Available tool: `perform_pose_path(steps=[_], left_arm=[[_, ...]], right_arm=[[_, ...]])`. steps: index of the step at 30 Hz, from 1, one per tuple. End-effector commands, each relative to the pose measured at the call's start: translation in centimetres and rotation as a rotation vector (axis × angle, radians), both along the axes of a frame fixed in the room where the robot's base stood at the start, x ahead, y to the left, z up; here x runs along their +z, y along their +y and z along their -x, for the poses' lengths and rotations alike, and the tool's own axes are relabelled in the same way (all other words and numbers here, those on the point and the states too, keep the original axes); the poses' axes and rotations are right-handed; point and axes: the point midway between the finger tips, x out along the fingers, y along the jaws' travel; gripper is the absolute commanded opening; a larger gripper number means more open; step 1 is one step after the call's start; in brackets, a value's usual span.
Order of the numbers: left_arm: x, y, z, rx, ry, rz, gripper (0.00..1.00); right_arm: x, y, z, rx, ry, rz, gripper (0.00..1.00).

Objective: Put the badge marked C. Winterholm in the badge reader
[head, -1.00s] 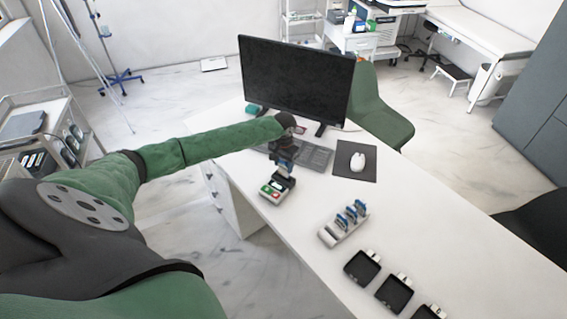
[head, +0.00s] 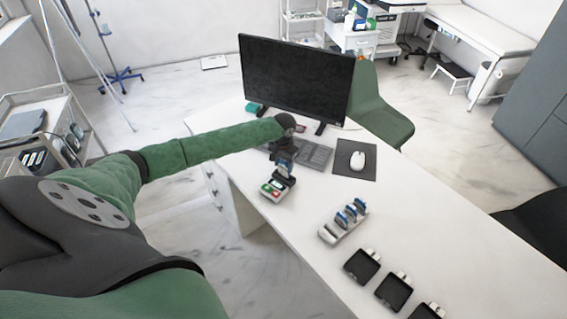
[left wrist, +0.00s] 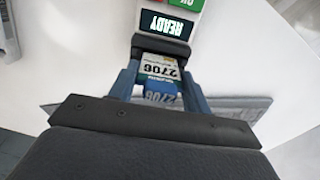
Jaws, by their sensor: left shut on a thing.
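The badge reader (head: 272,190), a small pale unit with green and red parts and a dark slot piece at its back, stands at the desk's left edge. In the left wrist view the reader (left wrist: 168,26) shows READY. My left gripper (head: 284,162) is just behind the reader, shut on a badge. This badge (left wrist: 160,68), white and blue with the number 2706, meets the dark slot piece. I cannot tell how deep it sits, and its name is too small to read. My right gripper is not in view.
A pale rack (head: 330,234) with several blue badges stands on the desk. Black trays (head: 362,266) lie in front of it. A monitor (head: 296,80), keyboard (head: 316,155) and mouse (head: 357,161) are behind. The desk's right part is clear.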

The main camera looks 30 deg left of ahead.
Motion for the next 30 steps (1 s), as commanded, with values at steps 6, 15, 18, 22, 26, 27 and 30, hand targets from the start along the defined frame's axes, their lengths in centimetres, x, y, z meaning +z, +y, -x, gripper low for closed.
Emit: perform_pose_path(steps=[6,15,18,22,26,27,30], left_arm=[[-0.30,-0.02,0.01,0.000,0.000,0.000,0.27],[-0.30,-0.02,-0.01,0.000,0.000,0.000,0.27],[-0.33,-0.03,-0.01,0.000,0.000,0.000,0.27],[-0.48,-0.04,-0.01,0.000,0.000,0.000,0.27],[-0.74,-0.04,-0.01,0.000,0.000,0.001,0.27],[-0.82,-0.04,-0.01,0.000,0.000,0.001,0.27],[-1.03,-0.04,-0.02,0.000,0.000,0.001,0.27]], right_arm=[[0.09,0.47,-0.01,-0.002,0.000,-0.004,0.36],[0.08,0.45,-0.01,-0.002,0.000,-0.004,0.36],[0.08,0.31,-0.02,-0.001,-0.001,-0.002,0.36],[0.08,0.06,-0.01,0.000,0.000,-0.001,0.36],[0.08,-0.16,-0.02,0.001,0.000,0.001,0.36],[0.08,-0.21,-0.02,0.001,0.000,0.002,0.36],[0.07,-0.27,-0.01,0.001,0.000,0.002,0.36]])
